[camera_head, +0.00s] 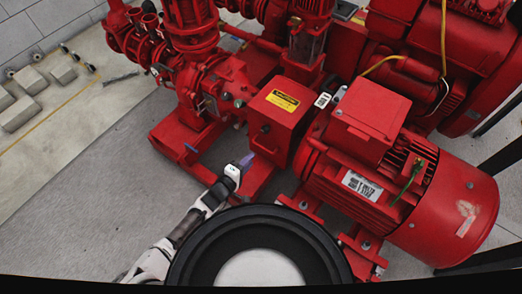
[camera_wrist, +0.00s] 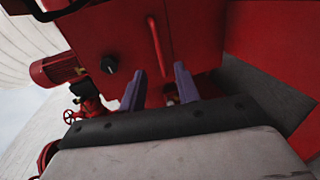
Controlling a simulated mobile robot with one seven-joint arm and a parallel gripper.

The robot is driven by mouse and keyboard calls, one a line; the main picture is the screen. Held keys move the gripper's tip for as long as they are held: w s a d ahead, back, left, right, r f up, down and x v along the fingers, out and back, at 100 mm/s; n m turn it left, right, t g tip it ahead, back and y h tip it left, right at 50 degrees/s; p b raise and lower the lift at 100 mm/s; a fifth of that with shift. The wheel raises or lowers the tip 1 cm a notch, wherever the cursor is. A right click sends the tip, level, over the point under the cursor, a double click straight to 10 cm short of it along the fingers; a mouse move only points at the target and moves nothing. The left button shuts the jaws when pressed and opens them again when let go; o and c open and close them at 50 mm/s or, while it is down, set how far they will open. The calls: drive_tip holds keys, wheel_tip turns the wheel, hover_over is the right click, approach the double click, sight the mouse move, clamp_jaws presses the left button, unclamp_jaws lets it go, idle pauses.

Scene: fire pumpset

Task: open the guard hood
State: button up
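The guard hood (camera_head: 276,118) is a red box with a yellow label on top, between the pump and the red motor. In the wrist view its red face (camera_wrist: 110,35) fills the upper middle. A slim red bar handle (camera_wrist: 158,47) stands out from that face, with a black knob (camera_wrist: 110,65) to its left. My gripper (camera_head: 247,160) is just in front of the hood, low on its near side. In the wrist view my gripper (camera_wrist: 160,90) shows two purple fingers apart with nothing clearly held between them. The handle appears beyond the fingertips; contact cannot be seen.
The red motor (camera_head: 395,185) stands close on the right, and the red pump (camera_head: 200,85) on the left. A red base frame (camera_head: 258,178) lies below the hood. Grey floor (camera_head: 110,170) is open to the left.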

drive_tip(key=x, duration=0.8)
drive_tip(key=shift+b, duration=0.3)
clamp_jaws()
